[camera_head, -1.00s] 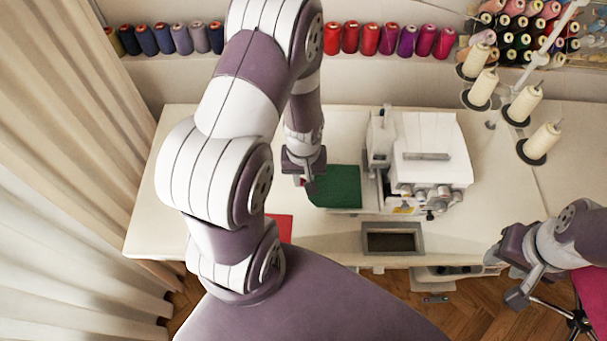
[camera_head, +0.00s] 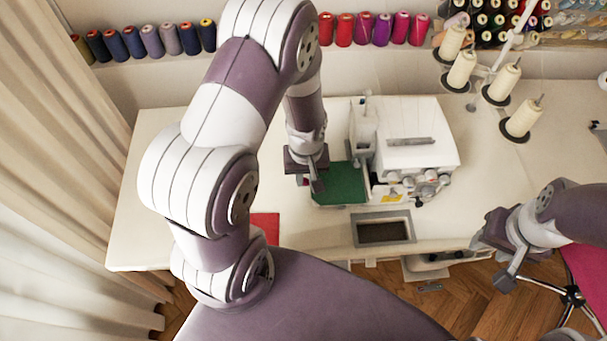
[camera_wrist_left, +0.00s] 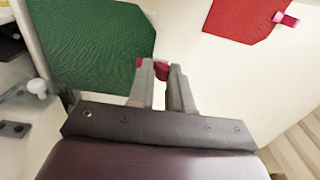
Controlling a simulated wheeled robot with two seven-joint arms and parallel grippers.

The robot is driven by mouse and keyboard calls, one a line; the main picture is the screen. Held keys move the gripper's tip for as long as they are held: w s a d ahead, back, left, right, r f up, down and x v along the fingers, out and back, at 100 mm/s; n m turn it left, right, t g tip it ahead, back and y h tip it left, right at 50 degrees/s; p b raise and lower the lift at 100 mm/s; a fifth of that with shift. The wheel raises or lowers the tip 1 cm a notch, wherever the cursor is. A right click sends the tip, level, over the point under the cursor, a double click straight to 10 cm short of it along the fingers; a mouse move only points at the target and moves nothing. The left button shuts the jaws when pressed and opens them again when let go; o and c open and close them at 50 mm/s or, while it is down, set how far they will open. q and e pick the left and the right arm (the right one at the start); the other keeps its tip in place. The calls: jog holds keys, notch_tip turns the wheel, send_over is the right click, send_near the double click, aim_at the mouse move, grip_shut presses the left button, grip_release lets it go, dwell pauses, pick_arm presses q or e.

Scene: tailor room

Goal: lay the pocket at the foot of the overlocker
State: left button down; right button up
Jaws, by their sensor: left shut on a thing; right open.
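The green pocket (camera_head: 341,184) lies flat at table height, its right edge close against the left side of the white overlocker (camera_head: 418,148). It fills the upper left of the left wrist view (camera_wrist_left: 88,42). Whether the pocket rests fully on the table is hard to tell. My right gripper (camera_head: 494,262) is open and empty, off the table's front edge at the right.
A red cloth piece (camera_head: 265,227) lies left on the table, with a pink tab in the wrist view (camera_wrist_left: 287,19). A grey-framed tray (camera_head: 383,230) sits at the front edge. Cream thread cones (camera_head: 461,70) stand behind the overlocker at the right. The table (camera_head: 145,200) is bare at far left.

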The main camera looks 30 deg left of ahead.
pick_arm(q)
jog(key=shift+f, duration=0.15)
jog(key=c, duration=1)
grip_release()
jog(key=shift+o, duration=0.2)
notch_tip(320, 180, up, 13)
jog(key=s+m, duration=0.1)
jog(key=m, duration=0.1)
jog(key=s+d+r+m+t, duration=0.1)
jog(key=s+m, duration=0.1)
jog(key=s+d+m, duration=0.1)
jog(key=m, duration=0.1)
jog(key=shift+s+r, duration=0.2)
jog(key=shift+s, duration=0.05)
